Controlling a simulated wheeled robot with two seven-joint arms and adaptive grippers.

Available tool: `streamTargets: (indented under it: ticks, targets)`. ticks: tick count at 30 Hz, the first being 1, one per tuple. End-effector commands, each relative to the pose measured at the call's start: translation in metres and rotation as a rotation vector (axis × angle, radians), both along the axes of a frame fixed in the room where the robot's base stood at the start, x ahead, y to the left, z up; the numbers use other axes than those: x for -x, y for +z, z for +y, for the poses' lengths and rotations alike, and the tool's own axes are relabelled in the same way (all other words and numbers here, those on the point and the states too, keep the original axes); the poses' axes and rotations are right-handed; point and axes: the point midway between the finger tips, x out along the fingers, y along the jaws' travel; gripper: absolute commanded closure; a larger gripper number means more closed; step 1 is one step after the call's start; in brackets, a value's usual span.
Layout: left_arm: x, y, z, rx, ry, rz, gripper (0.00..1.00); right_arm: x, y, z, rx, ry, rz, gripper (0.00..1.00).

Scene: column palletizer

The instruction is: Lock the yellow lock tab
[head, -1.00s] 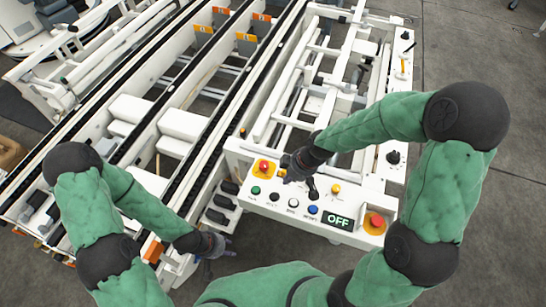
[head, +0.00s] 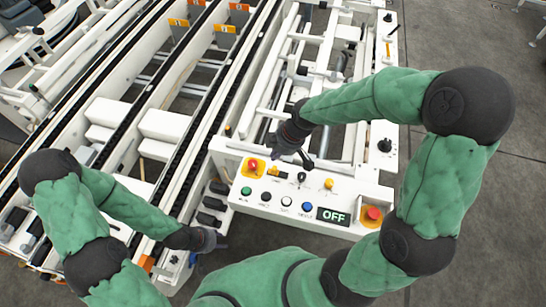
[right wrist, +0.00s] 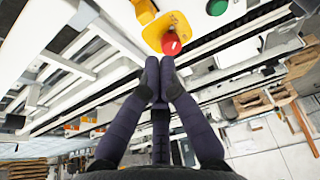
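A small yellow lock tab (head: 273,171) sits on the white control panel (head: 236,205), just right of the left red emergency-stop button (head: 253,165). In the right wrist view, a yellow tab (right wrist: 143,12) shows at the top edge, beside the red button (right wrist: 171,43) on its yellow plate.
The panel also carries a black selector (head: 301,177), a yellow knob (head: 328,184), several push buttons, a display reading OFF (head: 333,215) and a second red stop button (head: 373,213). Conveyor rails (head: 190,130) run along the left. Grey floor (head: 470,220) is clear at the right.

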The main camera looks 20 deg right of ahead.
Motion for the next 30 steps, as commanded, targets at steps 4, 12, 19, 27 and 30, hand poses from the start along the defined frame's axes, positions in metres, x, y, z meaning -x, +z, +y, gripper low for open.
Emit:
streamTargets:
  ticks: [4,12,19,27,30]
  targets:
    - [0.000,-0.013,0.000,0.000,0.000,0.000,0.60,-0.004,-0.028,0.007,0.000,0.003,0.003,1.00]
    - [0.000,-0.028,0.000,0.000,0.000,0.000,0.60,-0.012,-0.068,0.019,0.000,0.003,0.002,1.00]
    - [0.000,-0.033,0.000,0.000,0.000,0.000,0.60,-0.015,-0.081,0.024,-0.001,0.000,0.001,1.00]
    - [0.000,-0.033,0.000,0.000,0.000,0.000,0.60,-0.016,-0.081,0.024,0.000,0.000,0.000,1.00]
    - [0.000,-0.033,0.000,0.000,0.000,0.000,0.60,-0.016,-0.081,0.023,0.000,0.000,0.000,1.00]
